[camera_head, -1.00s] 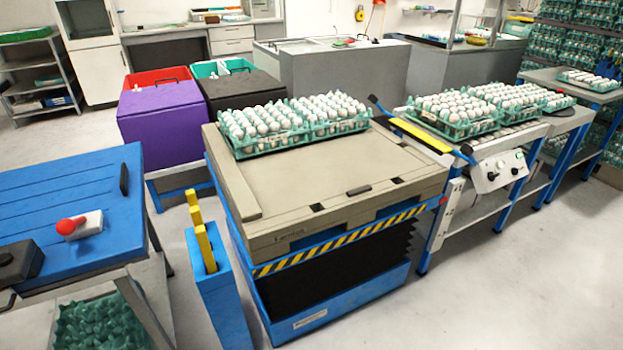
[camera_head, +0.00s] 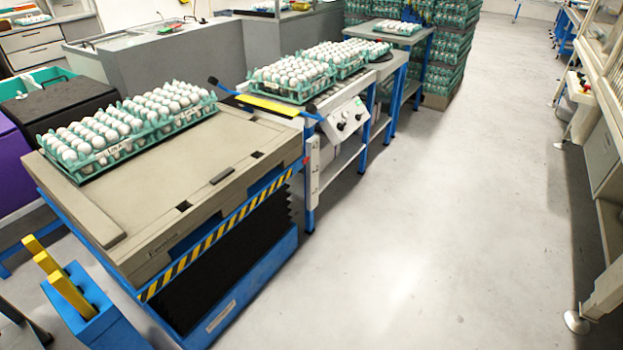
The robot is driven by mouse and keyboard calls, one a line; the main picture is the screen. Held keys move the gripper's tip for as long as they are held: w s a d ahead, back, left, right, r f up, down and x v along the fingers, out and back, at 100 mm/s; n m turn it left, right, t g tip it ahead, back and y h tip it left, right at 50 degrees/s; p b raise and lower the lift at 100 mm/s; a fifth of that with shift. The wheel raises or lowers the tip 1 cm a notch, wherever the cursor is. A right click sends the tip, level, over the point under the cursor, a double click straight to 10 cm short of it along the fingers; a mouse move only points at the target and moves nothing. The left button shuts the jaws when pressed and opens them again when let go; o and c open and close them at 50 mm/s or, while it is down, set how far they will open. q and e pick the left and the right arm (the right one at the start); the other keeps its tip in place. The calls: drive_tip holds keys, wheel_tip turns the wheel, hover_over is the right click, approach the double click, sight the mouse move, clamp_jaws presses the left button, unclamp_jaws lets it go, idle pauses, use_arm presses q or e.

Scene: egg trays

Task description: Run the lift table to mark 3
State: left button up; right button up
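The lift table (camera_head: 218,322) stands at the left, with a blue base, a black bellows (camera_head: 235,250) and a yellow-and-black striped front edge (camera_head: 215,238). A beige pallet (camera_head: 140,210) lies on its top. Egg trays (camera_head: 88,168) full of white eggs sit at the back of the pallet. A blue post with yellow levers (camera_head: 72,292) stands at the lift table's near left corner. I cannot make out any mark numbers. Neither of my grippers is in view.
A conveyor with a control panel (camera_head: 347,118) adjoins the lift table on the right and carries more egg trays (camera_head: 290,78). Stacked egg trays (camera_head: 455,45) stand at the back. Shelving (camera_head: 605,150) lines the right side. The floor (camera_head: 430,220) between is clear.

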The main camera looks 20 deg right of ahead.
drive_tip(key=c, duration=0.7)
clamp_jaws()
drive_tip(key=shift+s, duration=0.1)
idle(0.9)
